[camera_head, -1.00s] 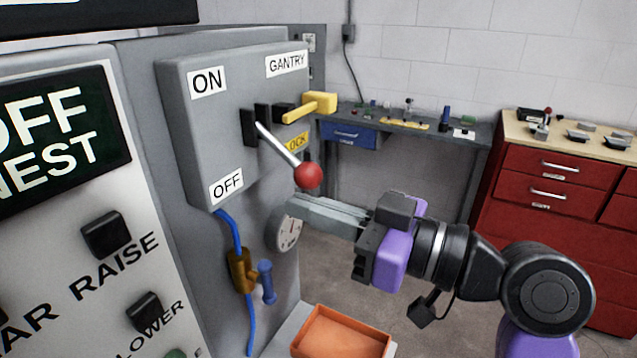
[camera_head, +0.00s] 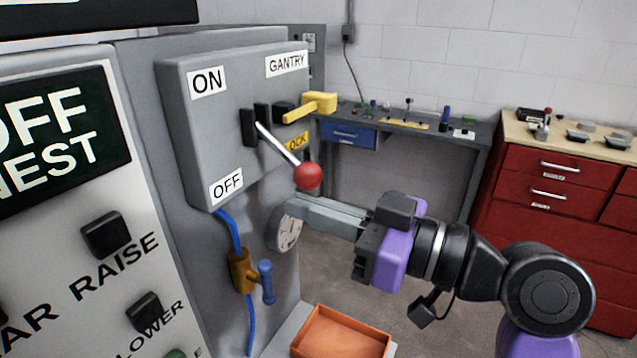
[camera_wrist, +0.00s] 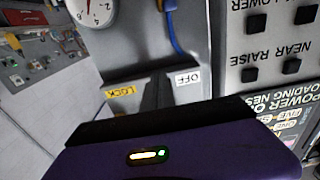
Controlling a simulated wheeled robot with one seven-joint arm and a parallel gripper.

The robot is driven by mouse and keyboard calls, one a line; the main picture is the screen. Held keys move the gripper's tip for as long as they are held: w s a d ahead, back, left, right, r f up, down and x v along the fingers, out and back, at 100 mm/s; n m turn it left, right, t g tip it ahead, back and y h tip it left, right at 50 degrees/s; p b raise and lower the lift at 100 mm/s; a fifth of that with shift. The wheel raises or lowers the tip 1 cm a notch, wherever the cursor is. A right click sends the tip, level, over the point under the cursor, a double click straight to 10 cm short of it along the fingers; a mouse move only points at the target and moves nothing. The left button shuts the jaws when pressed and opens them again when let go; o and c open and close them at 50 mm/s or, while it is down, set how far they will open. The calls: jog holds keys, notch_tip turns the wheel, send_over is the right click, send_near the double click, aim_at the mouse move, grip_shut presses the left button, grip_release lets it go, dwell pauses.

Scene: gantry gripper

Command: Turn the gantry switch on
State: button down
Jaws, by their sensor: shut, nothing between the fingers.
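The gantry switch is a lever (camera_head: 277,143) with a red ball knob (camera_head: 308,176) on a grey box (camera_head: 215,130) labelled ON at the top, OFF at the bottom and GANTRY. The lever slants down toward the OFF label (camera_head: 226,184). My gripper (camera_head: 298,206) is shut and empty, with its fingertips just below the red knob; I cannot tell whether they touch it. The wrist view shows the OFF label (camera_wrist: 188,78) and the LOCK label (camera_wrist: 119,92); the knob is hidden there.
A yellow handle (camera_head: 313,106) sticks out beside the lever slot. A round gauge (camera_head: 288,229) and a blue hose with a valve (camera_head: 243,270) sit below the box. An orange tray (camera_head: 340,335) lies lower down. A bench and red drawers (camera_head: 545,205) stand behind.

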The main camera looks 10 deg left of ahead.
jog(key=shift+r, duration=0.1)
dwell(0.3)
jog(key=shift+r+p, duration=2.7)
jog(key=shift+r, duration=1.3)
jog(key=shift+s+d+f+b, duration=0.2)
jog(key=shift+d+f+b, duration=0.2)
jog(key=shift+d, duration=0.1)
jog(key=shift+s+d+f+b, duration=0.15)
jog(key=shift+d+f+b, duration=0.2)
jog(key=shift+d, duration=0.15)
send_near(292, 155)
jog(key=shift+s+d+b, duration=0.25)
jog(key=shift+d+b, duration=0.2)
jog(key=shift+d, duration=0.2)
